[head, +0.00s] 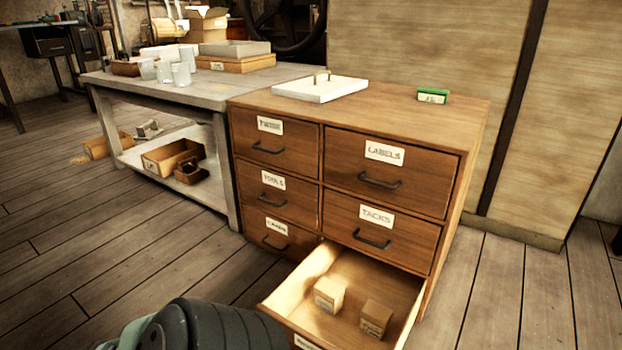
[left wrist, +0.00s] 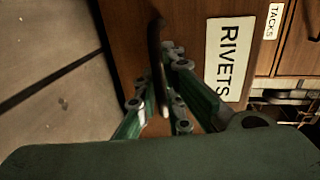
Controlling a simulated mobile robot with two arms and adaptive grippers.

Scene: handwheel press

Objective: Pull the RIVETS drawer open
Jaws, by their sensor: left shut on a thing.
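The RIVETS drawer (head: 340,300) is the bottom right drawer of a brown wooden cabinet (head: 385,125). It stands well open, with two small boxes inside. Its front and white RIVETS label (left wrist: 229,60) show up close in the left wrist view. My left gripper (left wrist: 166,82) is shut on the drawer's dark handle (left wrist: 155,45), with its green fingers around the bar. In the head view my left arm comes in at the bottom, and the gripper and handle are out of the picture. My right gripper is in neither view.
The other drawers, including LABELS (head: 388,172) and TACKS (head: 380,232), are closed. A white board with a handle (head: 320,90) and a green-topped box (head: 433,95) lie on the cabinet. A grey workbench (head: 200,100) stands at left. Floor at right is clear.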

